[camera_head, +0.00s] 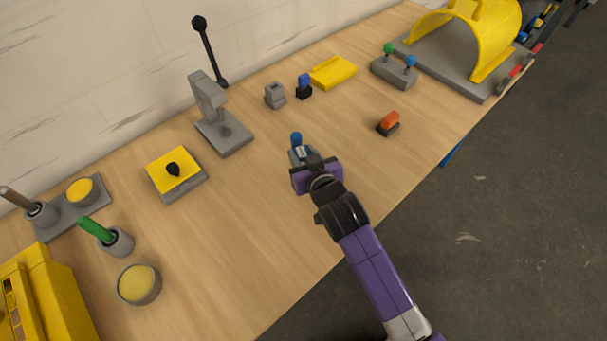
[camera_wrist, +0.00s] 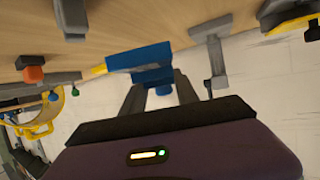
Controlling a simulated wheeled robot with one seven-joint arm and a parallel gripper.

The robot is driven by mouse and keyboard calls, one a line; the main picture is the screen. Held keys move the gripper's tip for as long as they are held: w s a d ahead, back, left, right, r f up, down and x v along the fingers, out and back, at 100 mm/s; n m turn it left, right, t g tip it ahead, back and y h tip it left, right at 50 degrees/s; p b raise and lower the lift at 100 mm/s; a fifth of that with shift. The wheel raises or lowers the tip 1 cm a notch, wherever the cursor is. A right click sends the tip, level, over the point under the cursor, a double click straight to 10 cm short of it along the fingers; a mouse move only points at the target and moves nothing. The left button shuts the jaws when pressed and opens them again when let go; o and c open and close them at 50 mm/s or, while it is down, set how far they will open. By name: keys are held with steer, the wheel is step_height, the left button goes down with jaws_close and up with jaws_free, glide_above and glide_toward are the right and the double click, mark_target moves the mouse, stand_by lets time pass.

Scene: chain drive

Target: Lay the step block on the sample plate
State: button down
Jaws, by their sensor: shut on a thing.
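My gripper (camera_head: 301,154) is over the middle of the bench, shut on a blue stepped piece that looks like the step block (camera_head: 296,138). In the wrist view the step block (camera_wrist: 138,56) sits between the two fingertips, a wide slab with a narrower part. In the head view mostly its blue end shows; the gripper hides the rest. A flat yellow plate (camera_head: 333,72) with a raised edge lies at the back, beyond the gripper. A yellow square with a black knob (camera_head: 173,170) lies to the left. I cannot tell for sure which is the sample plate.
A grey press (camera_head: 222,130) stands behind left of the gripper. Small grey (camera_head: 275,96) and blue-black (camera_head: 304,86) blocks sit near the wall. An orange block (camera_head: 389,122) and a two-knob lever box (camera_head: 394,70) are to the right. Bare wood lies around the gripper.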

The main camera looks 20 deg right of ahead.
step_height(320, 180, down, 10)
steer(key=shift+f+b, duration=0.15)
steer(key=shift+b, duration=0.2)
steer(key=shift+f, duration=0.1)
steer(key=shift+f, duration=0.15)
steer(key=c, duration=0.9)
jaws_free()
steer(key=shift+r, duration=0.2)
steer(key=b+v, duration=0.1)
steer(key=v, duration=1.1)
steer(key=shift+b, duration=0.3)
steer(key=shift+s, duration=0.1)
